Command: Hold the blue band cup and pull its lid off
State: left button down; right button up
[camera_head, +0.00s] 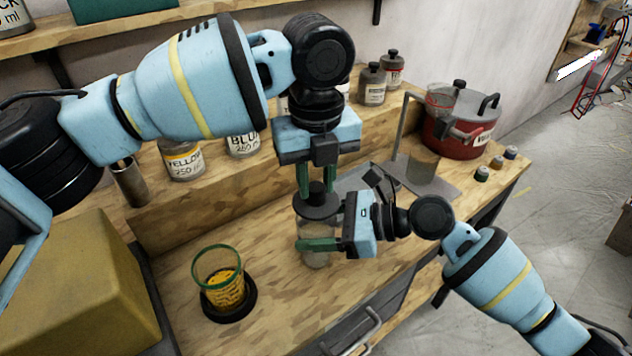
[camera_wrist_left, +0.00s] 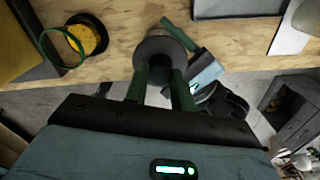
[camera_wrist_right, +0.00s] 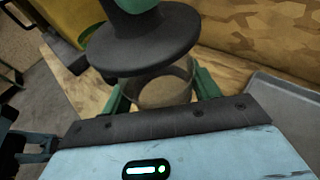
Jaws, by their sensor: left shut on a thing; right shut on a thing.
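The clear cup (camera_head: 312,228) stands upright over the wooden bench, with pale contents low inside; no blue band is discernible on it. Its dark round lid (camera_head: 314,212) has a knob on top. My left gripper (camera_head: 317,190) points down from above and is shut on the knob. My right gripper (camera_head: 318,241) comes from the right and is shut around the cup's body. In the right wrist view the lid (camera_wrist_right: 130,48) is above the cup (camera_wrist_right: 165,92), with clear wall showing below it. I cannot tell whether lid and rim touch. The left wrist view shows the lid (camera_wrist_left: 160,46) from above.
A green-rimmed cup (camera_head: 219,252) with yellow contents sits on a black coaster (camera_head: 232,313) at left. A red pot (camera_head: 462,132), a metal stand (camera_head: 436,183) and small jars (camera_head: 483,173) are at back right. Labelled jars (camera_head: 183,162) line the rear ledge. A yellow-brown box (camera_head: 75,285) is at left.

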pick_arm(q)
jog(key=shift+r, duration=1.5)
pick_arm(e)
jog(key=o, duration=1.5)
jog(key=shift+c, duration=0.2)
pick_arm(q)
jog(key=shift+f, duration=0.65)
pick_arm(e)
jog(key=v, duration=1.2)
